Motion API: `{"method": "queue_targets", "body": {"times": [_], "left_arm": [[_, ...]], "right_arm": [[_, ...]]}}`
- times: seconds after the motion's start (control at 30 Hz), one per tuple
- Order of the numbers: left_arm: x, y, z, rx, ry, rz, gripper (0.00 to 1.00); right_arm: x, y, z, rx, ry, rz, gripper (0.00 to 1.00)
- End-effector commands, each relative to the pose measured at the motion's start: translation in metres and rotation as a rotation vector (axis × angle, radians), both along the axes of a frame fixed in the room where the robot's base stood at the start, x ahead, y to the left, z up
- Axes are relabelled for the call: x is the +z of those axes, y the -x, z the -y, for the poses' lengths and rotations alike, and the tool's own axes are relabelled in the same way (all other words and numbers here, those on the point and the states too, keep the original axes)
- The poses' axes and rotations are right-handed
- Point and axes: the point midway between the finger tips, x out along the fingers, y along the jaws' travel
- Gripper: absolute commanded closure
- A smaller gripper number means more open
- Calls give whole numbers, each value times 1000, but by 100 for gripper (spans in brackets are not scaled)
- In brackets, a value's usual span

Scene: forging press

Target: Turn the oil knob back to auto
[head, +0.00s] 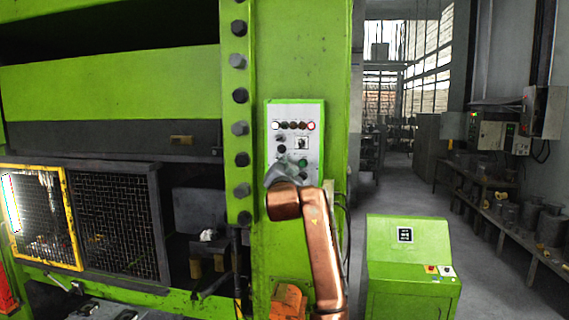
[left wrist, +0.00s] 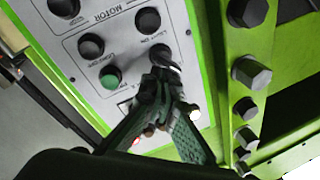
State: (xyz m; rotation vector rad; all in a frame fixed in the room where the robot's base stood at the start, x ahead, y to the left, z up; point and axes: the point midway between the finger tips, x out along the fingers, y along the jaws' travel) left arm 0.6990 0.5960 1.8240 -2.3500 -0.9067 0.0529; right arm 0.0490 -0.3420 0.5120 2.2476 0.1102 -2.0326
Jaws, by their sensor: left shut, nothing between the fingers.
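The grey control panel (head: 309,112) is on the green press column, with a row of lamps at its top and black knobs and a green button (head: 303,162) below. My left gripper (head: 284,170) is at its lower left part, pointing at it. In the left wrist view, the shut, empty fingers (left wrist: 161,78) reach up to a black knob (left wrist: 163,54), overlapping its lower edge. I cannot tell whether they touch it. Its label and setting are too blurred and partly hidden to read. The green button (left wrist: 110,77) is left of the fingertips. My right gripper is out of view.
Other black knobs (left wrist: 91,46) are close by on the panel. A column of large bolts (head: 240,129) runs down beside it. A green console (head: 410,264) stands at the lower right. Mesh guards (head: 112,220) are at the left. The aisle behind the console is open.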

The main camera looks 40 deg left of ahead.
Motion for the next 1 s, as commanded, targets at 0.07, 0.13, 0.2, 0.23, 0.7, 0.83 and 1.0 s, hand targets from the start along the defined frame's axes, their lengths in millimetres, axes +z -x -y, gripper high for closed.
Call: {"method": "queue_targets", "body": {"times": [0.07, 0.13, 0.2, 0.23, 0.7, 0.83, 1.0], "left_arm": [[0, 1, 0, 2, 1, -1, 100], [2, 1, 2, 2, 1, -1, 100], [4, 1, 4, 1, 1, 1, 100], [4, 1, 5, 1, 0, 1, 100], [2, 34, 24, 0, 0, 2, 100], [3, 45, 30, 0, -1, 3, 100], [3, 59, 37, 0, -1, 3, 100]], "right_arm": [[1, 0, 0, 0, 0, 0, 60], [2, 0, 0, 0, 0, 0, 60], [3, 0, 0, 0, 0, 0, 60], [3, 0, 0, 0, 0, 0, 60], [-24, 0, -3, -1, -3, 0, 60], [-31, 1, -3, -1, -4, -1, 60], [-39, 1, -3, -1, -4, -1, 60]]}}
